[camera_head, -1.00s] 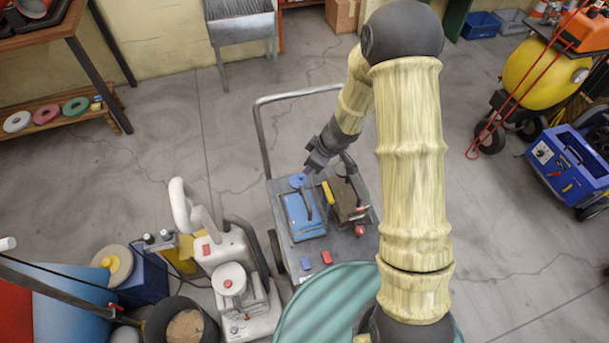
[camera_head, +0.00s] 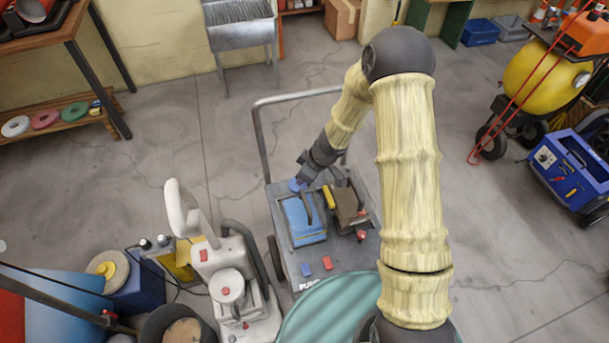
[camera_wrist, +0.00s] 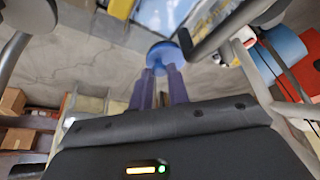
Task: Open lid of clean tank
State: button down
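The clean tank seems to be the blue tank (camera_head: 306,221) on the grey cart. A round blue cap (camera_head: 296,186) sits at its back left corner. My gripper (camera_head: 303,176) reaches down from the right and is close beside the cap. In the wrist view, the blue disc of the cap (camera_wrist: 165,54) lies at the tips of my gripper's two fingers (camera_wrist: 162,75). The fingers stand apart with a narrow gap, less wide than the disc. I cannot tell whether they touch it.
A brown tank (camera_head: 347,211) with a yellow part and a red knob stands right of the blue one. The cart's frame (camera_head: 262,145) rises behind. Blue and red switches (camera_head: 327,263) are on the cart's front. A white pump-like machine (camera_head: 228,270) stands left.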

aim_at(294, 186)
jog(key=shift+a+r, duration=0.1)
jog(key=shift+s+a+r+t+h+p, duration=0.1)
jog(key=shift+a+r+t+h+p, duration=0.3)
jog(key=shift+h, duration=0.5)
jog(key=h, duration=0.1)
jog(key=a+h+b, duration=0.2)
jog(key=shift+s+n+t, duration=0.25)
jog(key=shift+n+t, duration=0.05)
jog(key=shift+n, duration=0.1)
jog(key=a+h+b, duration=0.1)
jog(key=h+b, duration=0.1)
jog(key=b, duration=0.1)
jog(key=s+a+t+h+b, duration=0.1)
jog(key=a+h+b, duration=0.1)
jog(key=h+b, duration=0.1)
jog(key=shift+r+n+t, duration=0.1)
jog(key=shift+n+t, duration=0.2)
jog(key=shift+n, duration=0.1)
jog(key=shift+s+a+f+n+t+h+b, duration=0.1)
jog(key=shift+a+t+h+b, duration=0.15)
jog(key=shift+a+h+b, duration=0.35)
jog(key=shift+s+a+f+n+t+h+b, duration=0.15)
jog(key=shift+t+h+b, duration=0.25)
jog(key=shift+h, duration=0.4)
jog(key=shift+s+a+n+t+h+b, duration=0.15)
jog(key=shift+a+h+b, duration=0.25)
jog(key=shift+h+b, duration=0.25)
jog(key=c, duration=1.6)
grip_release()
